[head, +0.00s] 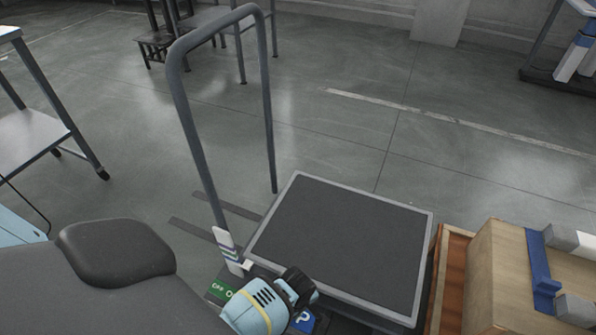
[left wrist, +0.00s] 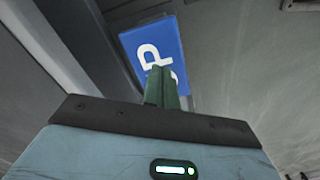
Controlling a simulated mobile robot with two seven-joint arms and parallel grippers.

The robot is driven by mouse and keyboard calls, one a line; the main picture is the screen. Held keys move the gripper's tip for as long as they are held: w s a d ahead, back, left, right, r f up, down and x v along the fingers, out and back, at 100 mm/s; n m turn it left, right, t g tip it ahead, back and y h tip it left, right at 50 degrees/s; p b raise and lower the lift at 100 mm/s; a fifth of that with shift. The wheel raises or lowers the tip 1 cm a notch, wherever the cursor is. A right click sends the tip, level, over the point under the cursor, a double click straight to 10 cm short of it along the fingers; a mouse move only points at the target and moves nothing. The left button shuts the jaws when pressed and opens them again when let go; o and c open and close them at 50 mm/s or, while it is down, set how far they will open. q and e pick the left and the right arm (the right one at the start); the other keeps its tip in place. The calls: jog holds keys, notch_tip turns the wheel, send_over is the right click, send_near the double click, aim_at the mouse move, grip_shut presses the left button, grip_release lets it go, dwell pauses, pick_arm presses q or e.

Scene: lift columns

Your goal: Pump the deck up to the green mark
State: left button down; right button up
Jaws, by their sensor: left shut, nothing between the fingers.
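The lift cart's dark deck (head: 340,240) with a pale grey rim sits in the middle of the head view, beside a tall grey handle frame (head: 190,130). A white striped strip (head: 229,250) stands at the deck's left corner; I cannot make out a green mark on it. A blue pedal marked P (head: 304,321) is below the deck's near edge. A green pedal (head: 221,291) with white lettering is left of it. My left gripper (head: 302,287) is shut and empty over the blue pedal. In the left wrist view its fingers (left wrist: 164,80) overlap the blue plate (left wrist: 150,48); contact is unclear. My right gripper is out of view.
A wooden box (head: 497,270) with a blue bar and grey blocks stands right of the deck, next to an orange-brown wooden tray (head: 452,275). A grey table (head: 30,135) is at the left. Open floor (head: 340,130) lies behind the cart.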

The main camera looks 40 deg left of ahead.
pick_arm(q)
jog(key=shift+f, duration=0.45)
jog(key=shift+f+b, duration=0.7)
jog(key=shift+b, duration=0.05)
jog(key=shift+f+b, duration=0.6)
jog(key=shift+f, duration=0.7)
jog(key=shift+r+p, duration=0.6)
jog(key=shift+r, duration=0.4)
jog(key=shift+r+p, duration=0.85)
jog(key=shift+r, duration=0.1)
notch_tip(320, 180, up, 2)
jog(key=shift+r+p, duration=0.15)
jog(key=shift+p, duration=0.95)
jog(key=shift+r, duration=0.1)
